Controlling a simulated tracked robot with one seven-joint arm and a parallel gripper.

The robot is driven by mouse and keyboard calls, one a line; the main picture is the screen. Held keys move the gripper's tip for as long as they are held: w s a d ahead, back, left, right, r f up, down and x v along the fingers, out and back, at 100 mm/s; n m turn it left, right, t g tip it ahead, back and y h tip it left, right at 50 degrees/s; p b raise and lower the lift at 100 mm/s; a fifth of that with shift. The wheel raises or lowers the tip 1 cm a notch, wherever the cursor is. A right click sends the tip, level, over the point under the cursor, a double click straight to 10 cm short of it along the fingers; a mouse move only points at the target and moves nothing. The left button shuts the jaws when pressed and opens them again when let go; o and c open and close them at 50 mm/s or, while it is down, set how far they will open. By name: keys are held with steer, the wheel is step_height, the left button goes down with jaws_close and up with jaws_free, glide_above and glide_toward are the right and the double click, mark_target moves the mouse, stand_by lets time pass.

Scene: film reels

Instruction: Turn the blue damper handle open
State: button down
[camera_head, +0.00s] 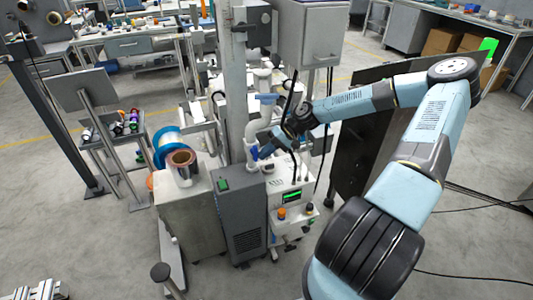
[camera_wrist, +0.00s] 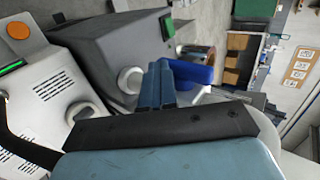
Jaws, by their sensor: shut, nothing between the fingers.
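The blue damper handle (camera_head: 254,153) sits on the pale vertical pipe (camera_head: 252,130), just above the dark grey cabinet. In the wrist view, the blue handle (camera_wrist: 198,73) shows right beside and behind the fingertips. My gripper (camera_head: 264,150) is close to the handle, at its right in the head view. In the wrist view, my gripper (camera_wrist: 160,70) has its slim blue-grey fingers together with nothing between them. The fingers overlap the handle's left end, so I cannot tell whether they touch it. Part of the handle is hidden behind them.
The dark grey cabinet (camera_head: 238,215) stands below the pipe. A white control unit (camera_head: 289,195) with an orange knob stands at its right. A pale cabinet (camera_head: 190,225) carrying reels is at the left. A grey box (camera_head: 313,35) hangs above. Open floor lies at the front left.

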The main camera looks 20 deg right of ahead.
steer(key=shift+s+a+r, duration=0.15)
steer(key=shift+a+r, duration=0.1)
steer(key=shift+a, duration=0.3)
steer(key=w+d+r+m, duration=0.1)
steer(key=d+r+m, duration=0.7)
steer(key=d+m, duration=0.75)
steer(key=a+f+m, duration=0.1)
steer(key=a+f, duration=0.2)
steer(key=a, duration=0.3)
steer(key=a+f+m, duration=0.1)
steer(key=a+f, duration=0.3)
steer(key=a, duration=0.3)
steer(key=shift+s+a+f+y, duration=0.3)
steer(key=shift+s, duration=0.1)
